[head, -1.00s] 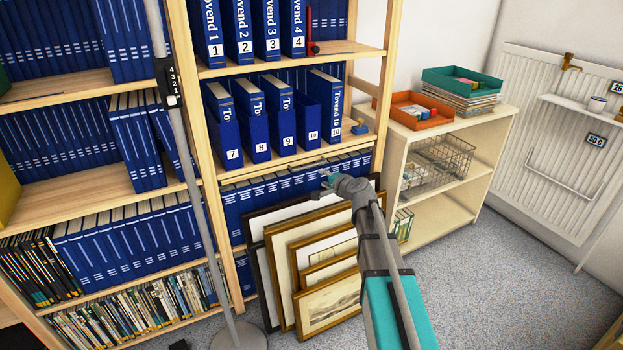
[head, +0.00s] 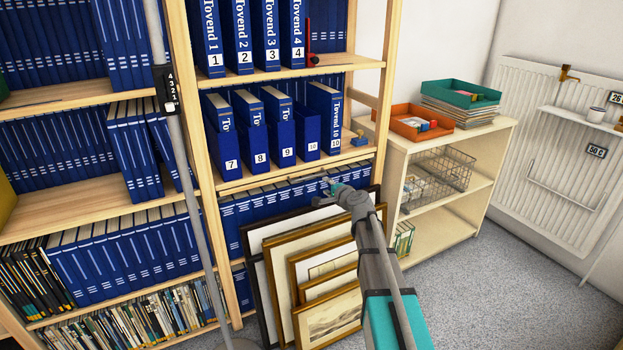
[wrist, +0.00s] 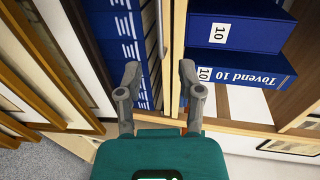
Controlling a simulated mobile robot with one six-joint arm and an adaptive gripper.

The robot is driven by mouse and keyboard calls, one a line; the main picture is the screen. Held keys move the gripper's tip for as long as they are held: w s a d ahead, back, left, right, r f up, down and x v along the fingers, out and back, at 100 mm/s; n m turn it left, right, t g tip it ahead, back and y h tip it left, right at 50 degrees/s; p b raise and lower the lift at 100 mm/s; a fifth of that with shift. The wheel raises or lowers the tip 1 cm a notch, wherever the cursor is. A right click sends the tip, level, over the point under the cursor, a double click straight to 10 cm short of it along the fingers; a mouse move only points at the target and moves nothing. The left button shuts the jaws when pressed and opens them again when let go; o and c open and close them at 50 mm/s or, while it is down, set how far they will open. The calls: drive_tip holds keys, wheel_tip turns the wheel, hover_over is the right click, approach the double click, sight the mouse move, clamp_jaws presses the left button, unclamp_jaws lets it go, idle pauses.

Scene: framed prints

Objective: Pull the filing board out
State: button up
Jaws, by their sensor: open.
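The filing board (head: 240,184) appears to be the thin pale wooden strip just under the shelf that carries the Tovend 7 to 10 binders. In the wrist view its edge (wrist: 160,30) seems to run between my fingers, next to the thicker shelf edge (wrist: 178,40). My gripper (head: 328,184) is in front of this edge, towards its right part. In the wrist view my gripper (wrist: 160,72) has its two fingers apart, one on each side of the edges, with nothing seen clasped. I cannot tell whether a finger touches the wood.
Blue binders (head: 290,200) fill the shelf below. Framed pictures (head: 325,312) lean under my arm in front of the rack. A low shelf unit (head: 450,215) with trays and wire baskets stands to the right. A grey pole (head: 185,150) rises at the left. Carpet is free at lower right.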

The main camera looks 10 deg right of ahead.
sight(311, 177)
drive_tip(key=b+x, duration=0.2)
drive_tip(key=x, duration=1)
drive_tip(key=shift+w, duration=0.25)
clamp_jaws()
